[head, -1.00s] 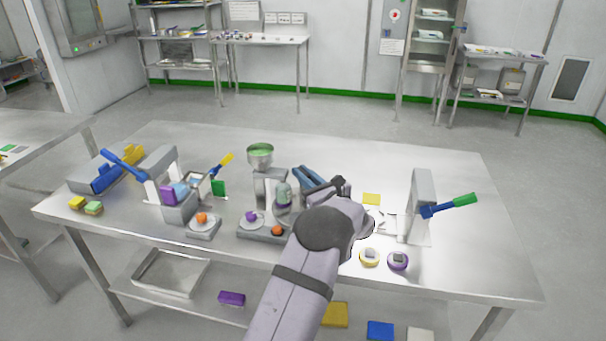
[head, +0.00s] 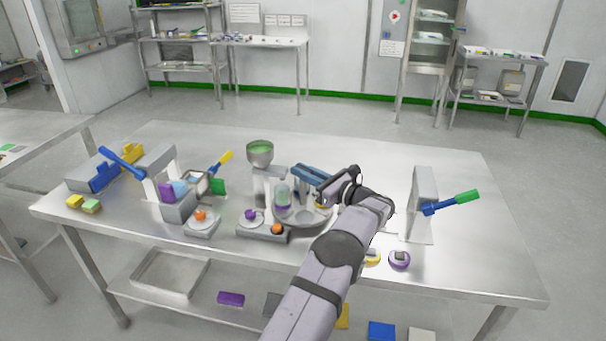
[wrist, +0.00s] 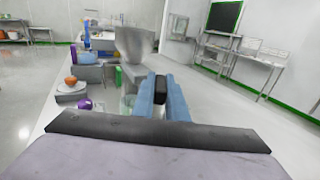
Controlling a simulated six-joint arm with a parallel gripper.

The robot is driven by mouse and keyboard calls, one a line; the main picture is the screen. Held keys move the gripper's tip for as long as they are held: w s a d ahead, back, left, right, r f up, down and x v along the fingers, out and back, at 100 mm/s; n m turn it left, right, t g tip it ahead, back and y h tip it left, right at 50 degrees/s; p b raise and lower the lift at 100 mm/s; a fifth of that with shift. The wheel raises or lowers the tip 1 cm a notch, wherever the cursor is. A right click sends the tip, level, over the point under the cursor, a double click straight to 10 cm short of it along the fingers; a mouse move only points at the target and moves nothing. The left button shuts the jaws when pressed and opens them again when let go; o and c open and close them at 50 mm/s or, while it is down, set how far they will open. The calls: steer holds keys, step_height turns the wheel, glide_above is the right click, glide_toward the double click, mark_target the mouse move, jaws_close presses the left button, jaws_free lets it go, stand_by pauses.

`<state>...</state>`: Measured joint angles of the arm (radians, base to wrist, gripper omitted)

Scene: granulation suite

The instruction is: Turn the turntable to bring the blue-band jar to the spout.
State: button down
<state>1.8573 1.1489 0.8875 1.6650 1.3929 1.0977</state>
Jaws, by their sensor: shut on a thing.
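The turntable (head: 306,219) is a grey disc partly hidden by my arm. A clear jar with a purple band (head: 282,205) stands on its left side, close by the dispenser. A yellow-banded item (head: 321,205) shows on its right side. I cannot make out a blue band. The dispenser (head: 270,173) has a hopper (head: 260,155) with green contents on top; its spout is not clear to see. My gripper (head: 302,170) has blue fingers above the turntable's far side. In the wrist view the fingers (wrist: 160,88) are closed around a small dark piece (wrist: 160,97), seemingly a knob.
Left of the turntable are an orange knob (head: 277,229) and a purple knob (head: 250,214) on a base. A stand with a blue-green lever (head: 450,203) is at right. A purple round item (head: 399,259) lies near the front edge.

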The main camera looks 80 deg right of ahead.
steer(key=shift+r+n+t+y+b, duration=0.2)
steer(key=shift+n+t+y+b, duration=0.15)
steer(key=shift+n+y, duration=0.35)
steer(key=c, duration=2)
jaws_free()
steer(key=shift+c, duration=0.2)
steer(key=shift+f, duration=0.1)
step_height(320, 180, up, 10)
steer(key=shift+r+p, duration=0.1)
steer(key=shift+p, duration=0.3)
